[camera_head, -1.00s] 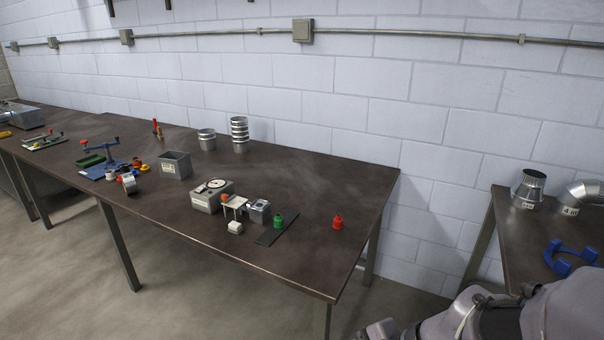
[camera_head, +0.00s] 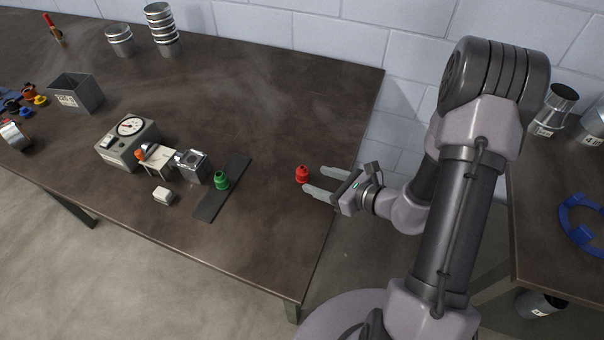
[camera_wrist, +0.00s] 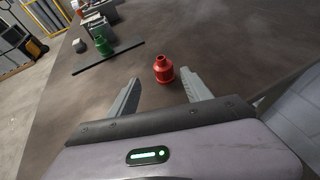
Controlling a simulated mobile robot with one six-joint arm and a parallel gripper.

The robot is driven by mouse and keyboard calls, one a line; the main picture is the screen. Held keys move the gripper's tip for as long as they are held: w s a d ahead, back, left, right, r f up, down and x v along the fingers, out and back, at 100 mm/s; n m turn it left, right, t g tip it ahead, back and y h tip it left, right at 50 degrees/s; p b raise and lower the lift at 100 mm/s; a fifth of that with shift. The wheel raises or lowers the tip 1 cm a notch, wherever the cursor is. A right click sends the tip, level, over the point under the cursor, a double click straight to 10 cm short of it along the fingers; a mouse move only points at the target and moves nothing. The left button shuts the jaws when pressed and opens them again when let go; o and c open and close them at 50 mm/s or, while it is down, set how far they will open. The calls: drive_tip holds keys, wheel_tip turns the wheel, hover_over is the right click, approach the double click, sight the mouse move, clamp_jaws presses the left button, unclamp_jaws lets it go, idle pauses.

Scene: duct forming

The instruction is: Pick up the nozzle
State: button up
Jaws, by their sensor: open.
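A small red nozzle (camera_head: 302,174) stands upright on the dark workbench (camera_head: 270,225), near its right end. A similar green nozzle (camera_head: 222,180) stands on a dark strip to its left. My gripper (camera_head: 311,179) is open, with its two grey fingers pointing left toward the red nozzle. In the wrist view, the red nozzle (camera_wrist: 163,70) shows between the fingertips, around the line joining them, and nothing is gripped. The green nozzle (camera_wrist: 103,45) stands farther off at upper left there. I cannot tell whether either finger touches the red nozzle.
A gauge box (camera_head: 128,142), a small white stand (camera_head: 158,160) and a white block (camera_head: 163,196) stand left of the dark strip (camera_head: 207,208). Metal rings (camera_head: 162,30) are stacked at the back. A second table (camera_head: 550,235) is at right. Bench around the red nozzle is clear.

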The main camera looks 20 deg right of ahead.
sight(302, 172)
drive_tip(key=b+x, duration=0.1)
drive_tip(key=x, duration=0.3)
drive_tip(key=b+x, duration=0.1)
drive_tip(key=x, duration=0.2)
drive_tip(key=shift+w+f, duration=0.1)
drive_tip(key=shift+w, duration=0.35)
drive_tip(key=shift+d, duration=0.1)
clamp_jaws()
